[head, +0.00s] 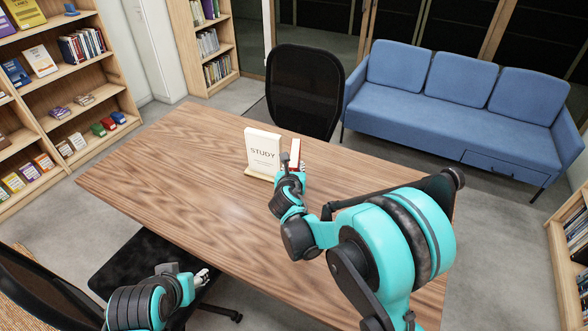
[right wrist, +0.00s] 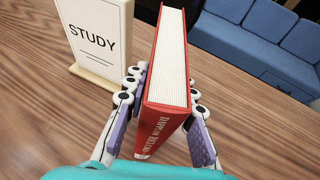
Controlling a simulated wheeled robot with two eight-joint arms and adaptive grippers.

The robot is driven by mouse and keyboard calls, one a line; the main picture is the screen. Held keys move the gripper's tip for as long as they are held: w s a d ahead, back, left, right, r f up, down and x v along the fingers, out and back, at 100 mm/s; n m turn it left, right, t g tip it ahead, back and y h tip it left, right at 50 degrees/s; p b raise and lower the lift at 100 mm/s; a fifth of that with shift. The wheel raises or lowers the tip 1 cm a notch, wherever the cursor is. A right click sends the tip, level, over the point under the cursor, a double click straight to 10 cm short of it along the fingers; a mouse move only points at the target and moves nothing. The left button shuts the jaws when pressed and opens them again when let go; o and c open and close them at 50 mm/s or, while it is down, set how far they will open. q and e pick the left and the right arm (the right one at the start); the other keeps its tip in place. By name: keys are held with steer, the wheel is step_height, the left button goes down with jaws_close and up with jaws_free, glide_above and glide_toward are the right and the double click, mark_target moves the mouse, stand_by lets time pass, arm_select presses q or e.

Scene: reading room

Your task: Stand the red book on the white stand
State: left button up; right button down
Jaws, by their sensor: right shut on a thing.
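The red book (right wrist: 152,130) is upright between the fingers of my right gripper (right wrist: 165,88). Its white page edges face up and its spine faces the wrist camera. In the head view the red book (head: 295,153) shows as a narrow strip above my right gripper (head: 292,172). Directly left of it stands a white upright panel marked STUDY (head: 262,150) on a pale base; it also shows in the right wrist view (right wrist: 98,38). No other white stand shows. A gap separates book and panel. My left gripper (head: 203,276) is off the table's near edge; its fingers are too small to judge.
The wooden table (head: 180,170) is bare on its left and front. A black chair (head: 305,90) stands behind it, another (head: 40,295) at the near left. A blue sofa (head: 450,105) is at the back right. Bookshelves (head: 75,75) line the left wall.

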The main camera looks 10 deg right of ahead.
steer(key=shift+r, duration=0.1)
steer(key=c, duration=1.3)
jaws_free()
steer(key=shift+o, duration=0.2)
